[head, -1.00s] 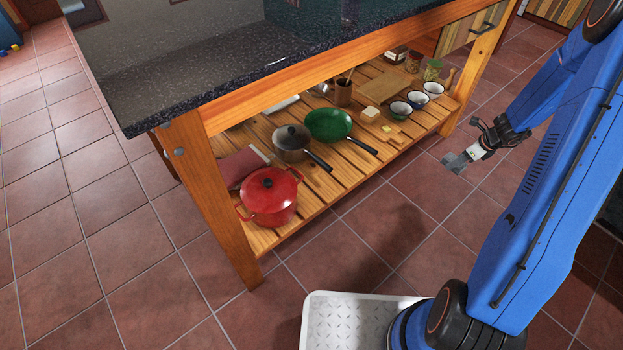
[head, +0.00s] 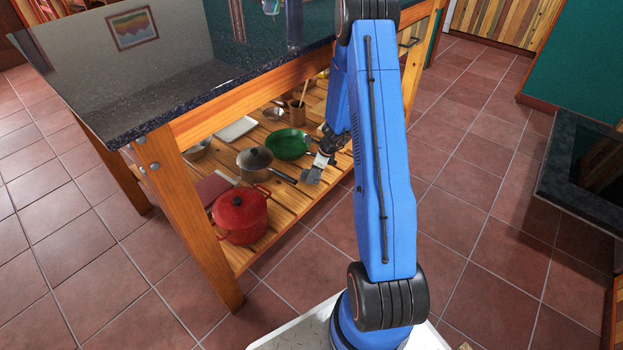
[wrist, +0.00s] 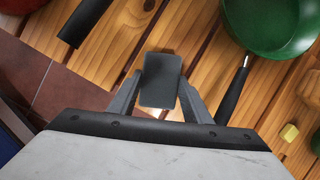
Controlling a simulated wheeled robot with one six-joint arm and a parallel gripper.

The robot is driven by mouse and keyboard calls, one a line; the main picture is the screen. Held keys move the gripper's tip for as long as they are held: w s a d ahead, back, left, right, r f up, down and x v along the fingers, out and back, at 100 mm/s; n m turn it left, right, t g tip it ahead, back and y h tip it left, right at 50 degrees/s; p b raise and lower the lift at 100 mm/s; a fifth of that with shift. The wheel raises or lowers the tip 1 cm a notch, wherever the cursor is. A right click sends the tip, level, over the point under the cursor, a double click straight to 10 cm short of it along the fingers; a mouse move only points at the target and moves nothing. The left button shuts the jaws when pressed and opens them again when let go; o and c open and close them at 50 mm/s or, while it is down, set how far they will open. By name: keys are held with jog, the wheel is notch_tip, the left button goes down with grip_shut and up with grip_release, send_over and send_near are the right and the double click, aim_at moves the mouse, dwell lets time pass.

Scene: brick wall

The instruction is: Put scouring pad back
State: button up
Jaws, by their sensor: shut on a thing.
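The scouring pad is a dark grey rectangular slab (wrist: 161,82), held between my fingers in the wrist view. My gripper (wrist: 160,92) is shut on it, with one finger on each side. In the head view my gripper (head: 320,163) and the pad (head: 311,176) are at the front edge of the slatted lower shelf (head: 262,252). In the wrist view the slats lie beyond the pad. I cannot tell how high above the slats the pad is. My own arm hides the right part of the shelf in the head view.
A green pan (head: 288,144), a grey lidded saucepan (head: 255,158) and a red pot (head: 240,213) stand on the shelf. In the wrist view a small yellow-green block (wrist: 289,132) lies to the right. Bare slats show between the two pan handles. The dark countertop (head: 190,78) overhangs the shelf.

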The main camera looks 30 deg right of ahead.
notch_tip(320, 180, down, 2)
jog(key=shift+f, duration=0.15)
jog(key=shift+d+f, duration=0.1)
jog(key=shift+f, duration=0.1)
jog(key=o, duration=1.1)
jog(key=shift+f, duration=0.1)
